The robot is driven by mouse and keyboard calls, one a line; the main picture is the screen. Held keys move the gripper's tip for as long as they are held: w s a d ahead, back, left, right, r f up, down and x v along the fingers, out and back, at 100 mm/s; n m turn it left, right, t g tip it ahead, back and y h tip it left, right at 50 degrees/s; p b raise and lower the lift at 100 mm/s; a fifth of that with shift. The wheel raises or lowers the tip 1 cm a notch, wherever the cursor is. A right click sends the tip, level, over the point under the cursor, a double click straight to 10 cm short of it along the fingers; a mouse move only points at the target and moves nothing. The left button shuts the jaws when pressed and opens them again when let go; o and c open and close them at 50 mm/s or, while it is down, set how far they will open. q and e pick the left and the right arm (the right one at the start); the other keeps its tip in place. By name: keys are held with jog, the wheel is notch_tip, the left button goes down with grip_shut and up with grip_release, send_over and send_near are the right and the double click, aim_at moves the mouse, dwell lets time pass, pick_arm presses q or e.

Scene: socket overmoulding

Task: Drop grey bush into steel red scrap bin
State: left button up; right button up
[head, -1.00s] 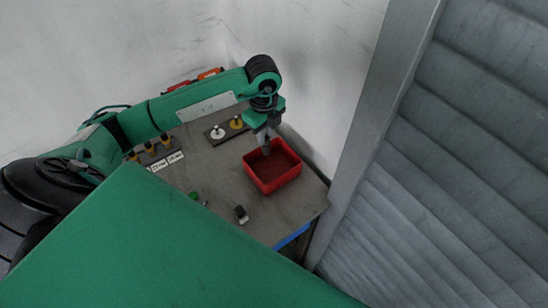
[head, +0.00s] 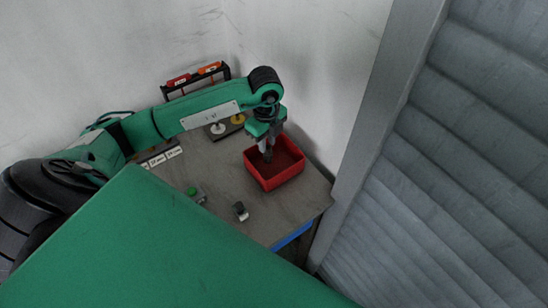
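The red scrap bin (head: 284,178) is an open-topped box on the grey table, toward its right side. My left gripper (head: 267,157) points down into the bin's opening near its back-left wall, with its fingertips at about rim height or a little below. The fingers are small and dark here, so I cannot tell whether they are apart or closed. I cannot make out the grey bush, in the fingers or on the bin floor. The visible part of the bin floor looks empty. My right gripper is not in view.
A green button box (head: 195,193) and a small dark block with a pale top (head: 240,211) sit at the front. A rack with red and orange labels (head: 196,77) is at the back.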

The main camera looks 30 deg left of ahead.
pick_arm(q)
jog(key=o, duration=0.3)
jog(key=shift+o, duration=0.2)
jog(key=shift+r, duration=0.1)
notch_tip(320, 180, up, 14)
jog(key=b, duration=0.2)
jog(key=shift+f, duration=0.25)
